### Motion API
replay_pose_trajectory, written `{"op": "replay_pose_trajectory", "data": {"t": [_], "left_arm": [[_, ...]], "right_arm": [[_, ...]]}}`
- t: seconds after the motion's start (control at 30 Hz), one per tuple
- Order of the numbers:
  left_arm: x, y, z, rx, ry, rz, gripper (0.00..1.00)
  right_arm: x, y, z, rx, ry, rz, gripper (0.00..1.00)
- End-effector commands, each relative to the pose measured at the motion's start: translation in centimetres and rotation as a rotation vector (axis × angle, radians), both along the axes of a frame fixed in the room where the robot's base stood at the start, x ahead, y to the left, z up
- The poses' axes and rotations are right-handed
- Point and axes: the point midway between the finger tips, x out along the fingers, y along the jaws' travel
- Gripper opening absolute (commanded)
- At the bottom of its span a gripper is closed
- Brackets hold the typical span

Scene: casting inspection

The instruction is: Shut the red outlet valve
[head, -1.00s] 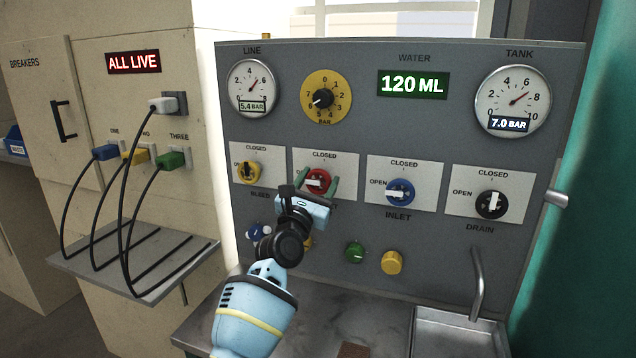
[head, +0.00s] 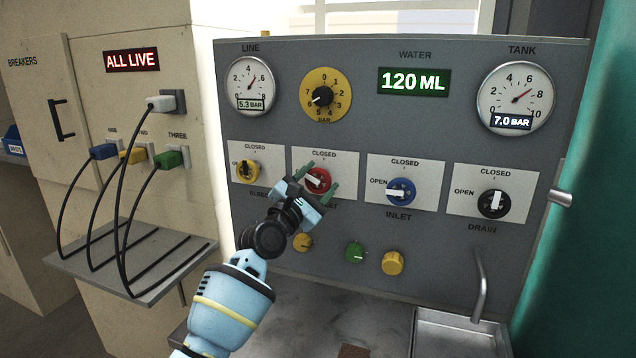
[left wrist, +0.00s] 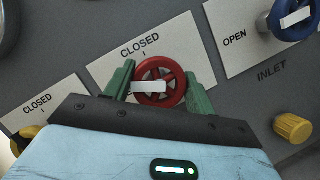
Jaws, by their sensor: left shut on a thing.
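The red outlet valve (head: 316,180) is a round red handwheel with a white pointer bar, on a white plate marked CLOSED at the top. It shows between the fingers in the left wrist view (left wrist: 172,88). The white bar points to the left side, away from the CLOSED mark above. My left gripper (head: 322,179) has its green fingers on either side of the wheel and is shut on it, with its body tilted. Its body hides most of the plate's lower part and the label below. My right gripper is not in view.
The yellow bleed valve (head: 247,171) is close on the left and the blue inlet valve (head: 401,191) close on the right. The black drain valve (head: 493,204) is farther right. Small knobs, including a green one (head: 355,252), sit below. The line gauge (head: 248,84) reads 5.3 BAR.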

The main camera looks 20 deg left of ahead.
Motion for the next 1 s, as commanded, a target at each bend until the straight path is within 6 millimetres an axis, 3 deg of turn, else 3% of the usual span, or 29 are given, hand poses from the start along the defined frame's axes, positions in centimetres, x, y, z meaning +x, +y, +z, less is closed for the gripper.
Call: {"op": "replay_pose_trajectory", "data": {"t": [1.0], "left_arm": [[-0.1, -0.1, 0.3, 0.920, -0.034, 0.002, 0.33]], "right_arm": [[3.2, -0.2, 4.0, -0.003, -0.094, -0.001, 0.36]]}}
